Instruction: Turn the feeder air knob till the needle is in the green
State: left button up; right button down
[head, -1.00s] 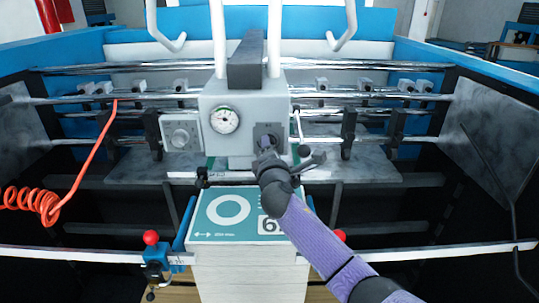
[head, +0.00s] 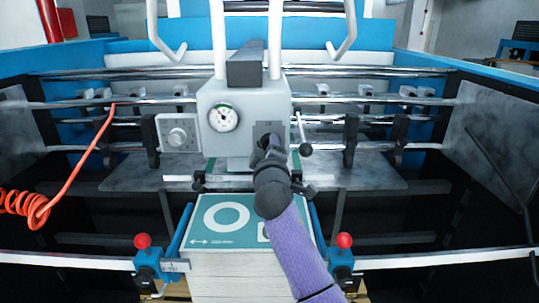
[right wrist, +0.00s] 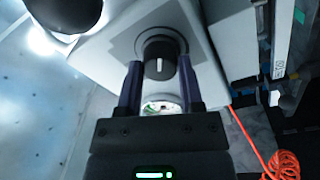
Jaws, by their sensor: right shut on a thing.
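The feeder air knob (right wrist: 160,58) is black with a white pointer line, on the grey feeder head (head: 240,95). In the right wrist view the fingers of my right gripper (right wrist: 160,75) are on either side of the knob, shut on it. In the head view my right gripper (head: 268,143) covers the knob. The round pressure gauge (head: 222,118) has a white face and sits left of the knob. Its needle is too small to read surely; a green band shows on the gauge in the right wrist view (right wrist: 163,107). My left gripper is not in view.
A second grey dial (head: 177,137) is left of the feeder head. A sheet stack (head: 222,215) lies below, between clamps with red balls (head: 142,241). A small black-ended lever (head: 305,148) is close right of the knob. An orange coiled hose (head: 35,207) hangs at left.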

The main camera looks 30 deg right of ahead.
jog(key=shift+f+m+b, duration=0.1)
jog(key=shift+m+b, duration=0.25)
jog(key=shift+m, duration=0.55)
jog(key=shift+c, duration=1.2)
grip_release()
jog(key=shift+s, duration=0.1)
jog(key=v, duration=0.9)
jog(key=shift+s+a, duration=0.25)
jog(key=shift+a, duration=0.05)
